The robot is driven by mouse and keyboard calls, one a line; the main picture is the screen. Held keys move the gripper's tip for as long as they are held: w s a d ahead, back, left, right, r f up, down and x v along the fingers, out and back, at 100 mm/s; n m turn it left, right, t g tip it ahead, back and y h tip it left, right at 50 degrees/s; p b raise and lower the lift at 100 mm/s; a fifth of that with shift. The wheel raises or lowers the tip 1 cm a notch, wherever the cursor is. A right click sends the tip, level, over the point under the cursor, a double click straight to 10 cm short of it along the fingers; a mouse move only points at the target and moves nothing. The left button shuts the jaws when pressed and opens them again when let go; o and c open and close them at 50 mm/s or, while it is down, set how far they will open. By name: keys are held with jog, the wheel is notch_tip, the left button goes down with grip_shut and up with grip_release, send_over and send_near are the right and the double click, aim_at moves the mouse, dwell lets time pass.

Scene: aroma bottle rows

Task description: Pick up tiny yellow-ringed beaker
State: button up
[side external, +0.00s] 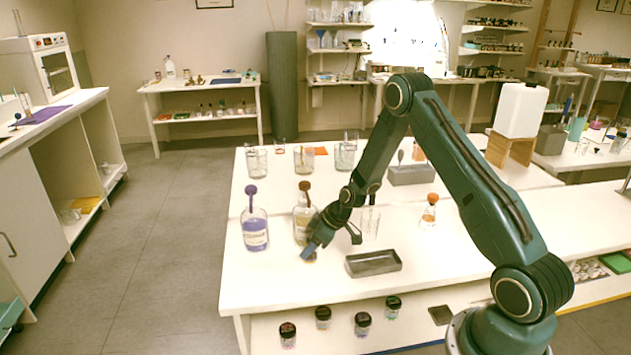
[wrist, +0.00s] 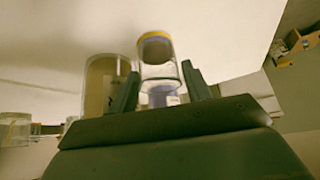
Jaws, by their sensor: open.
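The tiny yellow-ringed beaker (wrist: 158,72) is clear glass with a yellow band at the end farthest up the wrist view. It shows between and just beyond the two fingers of my gripper (wrist: 160,82), which is open. In the side external view, my gripper (side external: 331,243) is low over the white table, in front of the amber bottle. Only a small yellowish bit of the beaker (side external: 311,260) shows there, below the left finger; the rest is hidden. I cannot tell whether either finger touches the glass.
An amber bottle (side external: 301,222) stands close behind my gripper, and a purple-liquid bottle (side external: 255,232) is to its left. A grey tray (side external: 373,263) lies to the right. An orange-stoppered flask (side external: 429,212) stands farther right. The front left of the table (side external: 262,285) is clear.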

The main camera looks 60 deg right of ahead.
jog(key=shift+w+a+f, duration=0.1)
jog(key=shift+w+f, duration=0.05)
jog(key=shift+f, duration=0.1)
dwell(0.3)
jog(key=c, duration=0.8)
jog(key=shift+r, duration=0.15)
jog(key=shift+c, duration=0.2)
jog(key=shift+r, duration=0.75)
jog(key=s+a, duration=1.2)
jog(key=shift+s+a, duration=0.35)
jog(key=shift+s, duration=0.05)
jog(key=shift+f, duration=0.1)
